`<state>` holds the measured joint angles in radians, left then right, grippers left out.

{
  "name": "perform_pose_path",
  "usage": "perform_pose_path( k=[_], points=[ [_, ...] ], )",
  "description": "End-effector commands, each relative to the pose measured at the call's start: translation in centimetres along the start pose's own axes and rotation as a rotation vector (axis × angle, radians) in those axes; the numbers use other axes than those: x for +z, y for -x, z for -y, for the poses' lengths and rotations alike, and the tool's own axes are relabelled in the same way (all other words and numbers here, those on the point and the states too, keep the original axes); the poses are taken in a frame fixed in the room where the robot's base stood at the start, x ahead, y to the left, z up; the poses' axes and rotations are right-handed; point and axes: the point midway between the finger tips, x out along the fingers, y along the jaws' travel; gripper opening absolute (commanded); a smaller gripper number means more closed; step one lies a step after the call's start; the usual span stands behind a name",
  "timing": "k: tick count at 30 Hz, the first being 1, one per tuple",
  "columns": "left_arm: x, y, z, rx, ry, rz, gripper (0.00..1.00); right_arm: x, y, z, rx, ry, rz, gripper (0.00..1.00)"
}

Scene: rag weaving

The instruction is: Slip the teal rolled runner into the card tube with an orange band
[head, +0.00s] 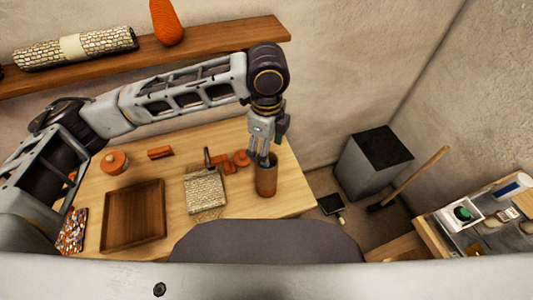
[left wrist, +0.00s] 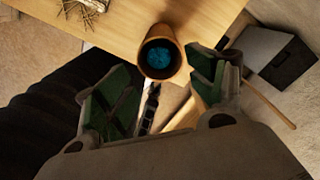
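The card tube (head: 266,181) stands upright near the right end of the wooden table, brown to orange; I cannot make out a separate orange band. In the left wrist view the tube (left wrist: 158,73) is seen from above, and the teal rolled runner (left wrist: 159,58) sits inside its mouth, only its coiled top end showing. My left gripper (head: 264,152) is above the tube's mouth, its green-padded fingers spread apart with nothing between them. In the wrist view the tube lies beyond the open fingers. My right gripper is in neither view.
A woven mat (head: 205,191) and small orange pieces lie left of the tube. A wooden tray (head: 133,215) and an orange lidded pot (head: 114,162) stand further left. The shelf (head: 200,42) holds a rolled rug. A grey bin (head: 372,160) stands on the floor right of the table.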

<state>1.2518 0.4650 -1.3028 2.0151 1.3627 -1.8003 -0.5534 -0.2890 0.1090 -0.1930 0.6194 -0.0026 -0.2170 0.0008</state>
Motion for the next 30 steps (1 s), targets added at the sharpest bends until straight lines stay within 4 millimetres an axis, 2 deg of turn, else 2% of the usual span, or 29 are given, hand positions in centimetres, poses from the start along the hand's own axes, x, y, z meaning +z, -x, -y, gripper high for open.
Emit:
perform_pose_path(
  k=[6, 12, 18, 30],
  points=[
    [0.0, 3.3, 0.0, -0.003, -0.001, -0.001, 0.66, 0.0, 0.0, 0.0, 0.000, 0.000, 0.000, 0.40],
    [0.0, 5.4, 0.0, -0.003, 0.000, 0.000, 0.66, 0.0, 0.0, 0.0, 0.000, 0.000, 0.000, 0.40],
    [0.0, 6.1, 0.0, -0.001, 0.000, -0.001, 0.66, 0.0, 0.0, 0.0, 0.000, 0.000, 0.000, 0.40],
    [0.0, 6.1, 0.0, -0.001, 0.000, -0.001, 0.66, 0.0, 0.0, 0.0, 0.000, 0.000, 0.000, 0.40]
  ],
)
